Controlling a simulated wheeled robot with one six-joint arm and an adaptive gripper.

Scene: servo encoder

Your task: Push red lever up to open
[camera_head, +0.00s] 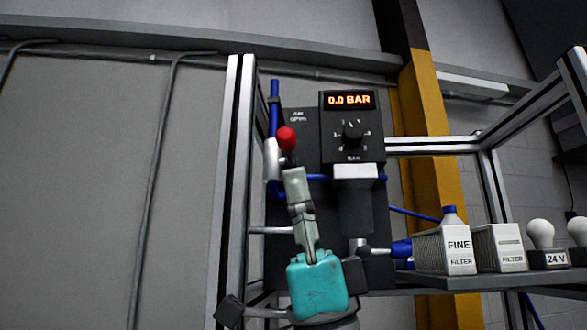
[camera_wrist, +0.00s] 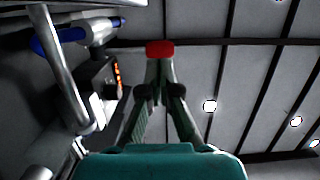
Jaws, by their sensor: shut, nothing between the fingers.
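The red lever knob (camera_head: 287,139) is at the upper left of the dark control panel, beside a silver valve body (camera_head: 271,160). My gripper (camera_head: 293,172) is shut and empty, pointing up, with its fingertips just below the red knob in the head view. In the wrist view the red knob (camera_wrist: 160,48) shows right at the tips of my shut gripper (camera_wrist: 159,62). Whether they touch I cannot tell. The lever's arm is mostly hidden.
The pressure display (camera_head: 349,100) reads 0.0 BAR, above a black dial (camera_head: 352,132). A metal frame post (camera_head: 234,180) stands left of the panel. Filter boxes (camera_head: 446,248) and light bulbs (camera_head: 541,235) stand on a shelf at right.

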